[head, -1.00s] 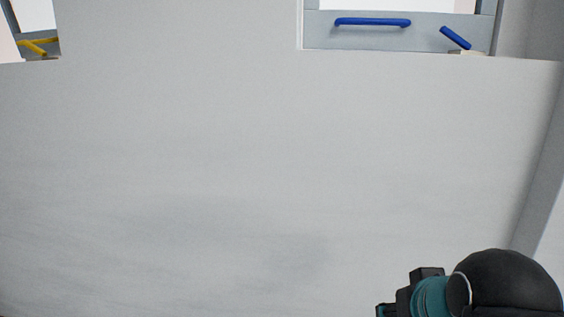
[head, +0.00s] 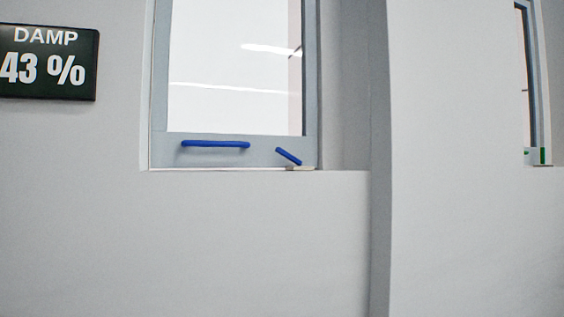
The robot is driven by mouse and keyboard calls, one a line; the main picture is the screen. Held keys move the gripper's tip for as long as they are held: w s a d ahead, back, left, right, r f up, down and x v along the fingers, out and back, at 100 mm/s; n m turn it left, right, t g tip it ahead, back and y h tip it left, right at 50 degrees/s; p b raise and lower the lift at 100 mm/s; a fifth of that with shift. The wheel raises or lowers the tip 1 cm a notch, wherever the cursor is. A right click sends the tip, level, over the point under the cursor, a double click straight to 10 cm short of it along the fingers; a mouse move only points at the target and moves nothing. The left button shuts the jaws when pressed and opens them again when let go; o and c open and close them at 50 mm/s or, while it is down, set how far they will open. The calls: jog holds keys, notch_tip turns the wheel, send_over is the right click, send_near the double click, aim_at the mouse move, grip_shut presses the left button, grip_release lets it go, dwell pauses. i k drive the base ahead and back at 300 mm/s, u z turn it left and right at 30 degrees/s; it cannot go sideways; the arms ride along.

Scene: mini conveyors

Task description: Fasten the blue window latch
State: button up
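The blue window latch (head: 288,156) is a short blue lever at the lower right of a grey window frame (head: 160,100). It is tilted, its upper end to the left and its lower end to the right, above a small beige piece (head: 300,168) on the sill. A horizontal blue handle bar (head: 215,144) is on the same bottom rail, left of the latch. The window looks closed or nearly so; I cannot tell which. My gripper is not in the head view now.
A dark sign (head: 48,62) reading "DAMP 43 %" hangs on the wall at left. A wall corner (head: 380,200) stands right of the window. Another window with a green latch (head: 543,156) is at the far right. The wall below the window is bare.

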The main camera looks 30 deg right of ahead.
aim_at(280, 150)
jog(key=k, duration=1.35)
jog(key=z, duration=0.7)
jog(key=i, duration=1.15)
jog(key=u, duration=0.45)
